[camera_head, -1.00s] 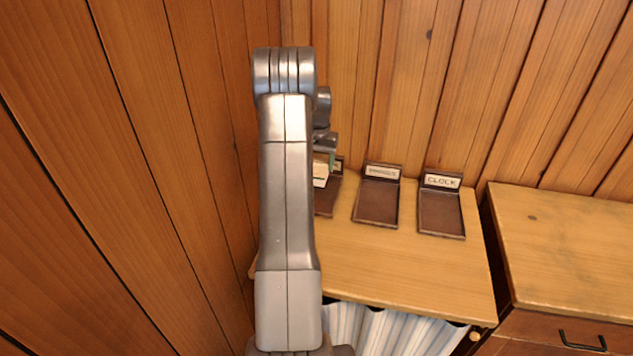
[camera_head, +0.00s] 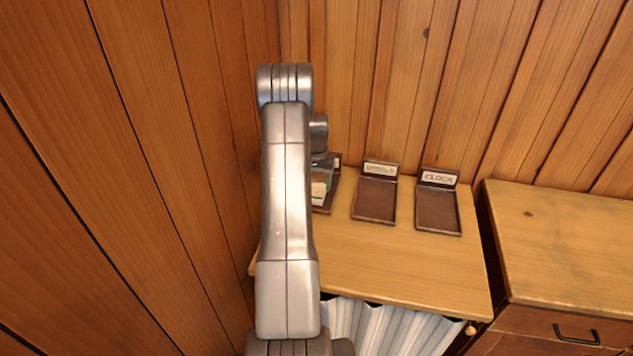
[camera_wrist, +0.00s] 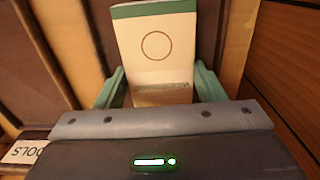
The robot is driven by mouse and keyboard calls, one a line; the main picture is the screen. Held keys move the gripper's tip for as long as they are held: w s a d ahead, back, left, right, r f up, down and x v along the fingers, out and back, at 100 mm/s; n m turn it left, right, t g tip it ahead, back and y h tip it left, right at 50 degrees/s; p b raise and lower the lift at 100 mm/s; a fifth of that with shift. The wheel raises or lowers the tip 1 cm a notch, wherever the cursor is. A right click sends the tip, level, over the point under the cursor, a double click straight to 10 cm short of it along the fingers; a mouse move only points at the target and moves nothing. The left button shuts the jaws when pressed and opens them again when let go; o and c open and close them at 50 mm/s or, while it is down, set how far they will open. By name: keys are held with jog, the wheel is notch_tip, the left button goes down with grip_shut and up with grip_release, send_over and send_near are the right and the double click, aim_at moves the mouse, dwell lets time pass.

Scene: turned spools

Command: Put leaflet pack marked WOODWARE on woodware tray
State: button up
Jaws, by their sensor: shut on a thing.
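The leaflet pack (camera_wrist: 157,50) is off-white with a green edge, a circle and a line of upside-down print too blurred to read surely. My gripper (camera_wrist: 158,88) is shut on it, one green finger at each side. In the head view the pack (camera_head: 318,191) shows beside my arm, over the leftmost dark brown tray (camera_head: 333,182). My arm hides much of that tray, and its label is not readable. I cannot tell whether the pack touches the tray.
A plank wall (camera_head: 400,80) rises close behind, another at left. A separate wooden cabinet (camera_head: 565,240) stands at right.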

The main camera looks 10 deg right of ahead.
jog(key=o, duration=1.1)
jog(key=shift+c, duration=0.2)
notch_tip(320, 180, up, 12)
jog(key=b, duration=0.1)
jog(key=shift+r, duration=0.15)
